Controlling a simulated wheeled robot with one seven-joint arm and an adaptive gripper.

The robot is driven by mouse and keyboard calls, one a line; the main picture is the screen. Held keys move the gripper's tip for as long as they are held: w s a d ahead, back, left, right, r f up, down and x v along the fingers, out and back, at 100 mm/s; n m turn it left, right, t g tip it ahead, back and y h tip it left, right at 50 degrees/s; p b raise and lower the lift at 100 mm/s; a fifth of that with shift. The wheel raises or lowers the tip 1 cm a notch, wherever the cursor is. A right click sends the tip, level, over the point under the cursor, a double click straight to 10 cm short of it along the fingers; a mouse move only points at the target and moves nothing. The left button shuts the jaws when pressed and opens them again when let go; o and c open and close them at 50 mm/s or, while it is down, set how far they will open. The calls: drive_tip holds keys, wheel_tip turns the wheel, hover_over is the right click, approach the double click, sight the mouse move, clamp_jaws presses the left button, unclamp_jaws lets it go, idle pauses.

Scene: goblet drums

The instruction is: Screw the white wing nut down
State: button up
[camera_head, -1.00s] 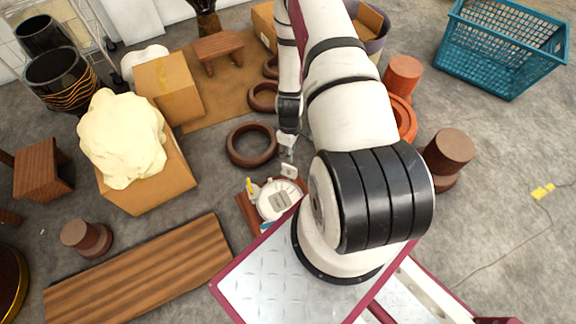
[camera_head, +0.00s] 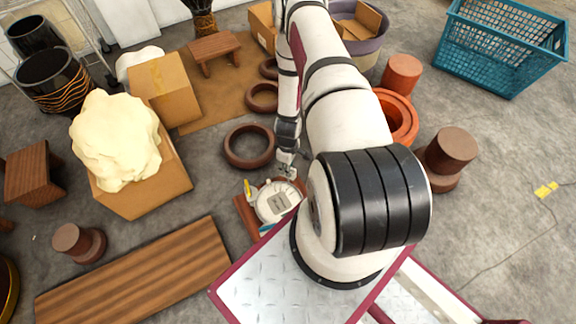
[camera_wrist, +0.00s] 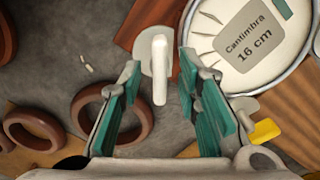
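The white wing nut (camera_wrist: 160,72) shows in the wrist view as an upright narrow wing over a pale round base. My gripper (camera_wrist: 160,72) has its green-padded fingers apart, one on each side of the wing, with visible gaps. The wing nut is hard to make out in the head view, where my gripper (camera_head: 287,172) is low at the upper right of a round white drum head (camera_head: 266,212). In the wrist view the drum head (camera_wrist: 215,58) carries a grey label reading "Cantimbra 16 cm". How far down the nut sits is hidden.
A yellow piece (camera_head: 248,188) stands at the drum's left; it also shows in the wrist view (camera_wrist: 265,131). The drum lies by a brown wooden board (camera_head: 246,214). A brown ring (camera_head: 249,146) lies close behind on the floor. A cardboard box (camera_head: 145,190) is farther left.

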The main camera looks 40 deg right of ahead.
clamp_jaws()
